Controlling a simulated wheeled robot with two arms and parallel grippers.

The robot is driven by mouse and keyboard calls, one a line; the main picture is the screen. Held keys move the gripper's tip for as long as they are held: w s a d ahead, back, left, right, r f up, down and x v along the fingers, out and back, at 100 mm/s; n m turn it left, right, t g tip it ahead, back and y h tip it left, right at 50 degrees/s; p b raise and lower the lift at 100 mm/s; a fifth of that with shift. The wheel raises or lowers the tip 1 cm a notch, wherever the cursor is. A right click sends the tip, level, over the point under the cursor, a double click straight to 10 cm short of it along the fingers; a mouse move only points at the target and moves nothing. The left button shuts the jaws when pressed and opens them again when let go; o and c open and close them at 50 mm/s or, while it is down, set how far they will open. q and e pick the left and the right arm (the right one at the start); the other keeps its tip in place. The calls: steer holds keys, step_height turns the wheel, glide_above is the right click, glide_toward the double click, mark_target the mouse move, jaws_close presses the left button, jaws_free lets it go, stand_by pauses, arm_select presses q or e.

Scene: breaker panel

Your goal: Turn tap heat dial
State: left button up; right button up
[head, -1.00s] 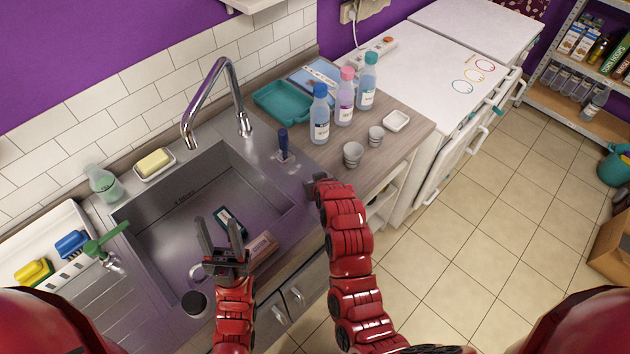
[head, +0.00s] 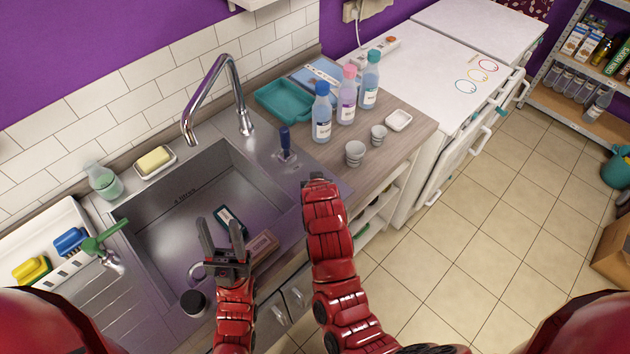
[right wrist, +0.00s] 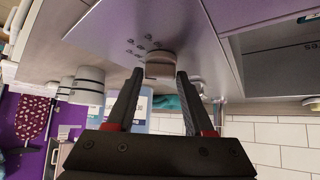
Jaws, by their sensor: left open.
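A short round metal knob (right wrist: 160,64) stands on the sink deck, with small dark markings beside it, in the right wrist view. My right gripper (right wrist: 160,74) is open, its two dark fingers pointing at the knob with a gap on either side. I cannot tell whether the tips reach around it. In the head view my right gripper (head: 318,183) is at the sink's right front corner, its fingers mostly hidden. A blue upright handle (head: 285,140) stands on the deck behind it. The curved chrome tap (head: 212,92) rises at the back. My left gripper (head: 221,221) is open and empty above the sink basin.
Several bottles (head: 346,96), grey cups (head: 355,153) and a teal tray (head: 283,100) stand on the counter right of the sink. A green handle (head: 104,242) and sponges (head: 71,241) are at the left. A soap dish (head: 155,162) sits behind the basin.

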steer(key=o, duration=0.3)
steer(key=shift+r, duration=0.1)
steer(key=shift+s+r+p, duration=0.2)
steer(key=shift+r+p, duration=0.1)
steer(key=p+v, duration=0.9)
steer(key=v, duration=0.7)
steer(key=shift+s+r, duration=0.15)
steer(key=shift+s, duration=0.1)
steer(key=shift+s, duration=0.1)
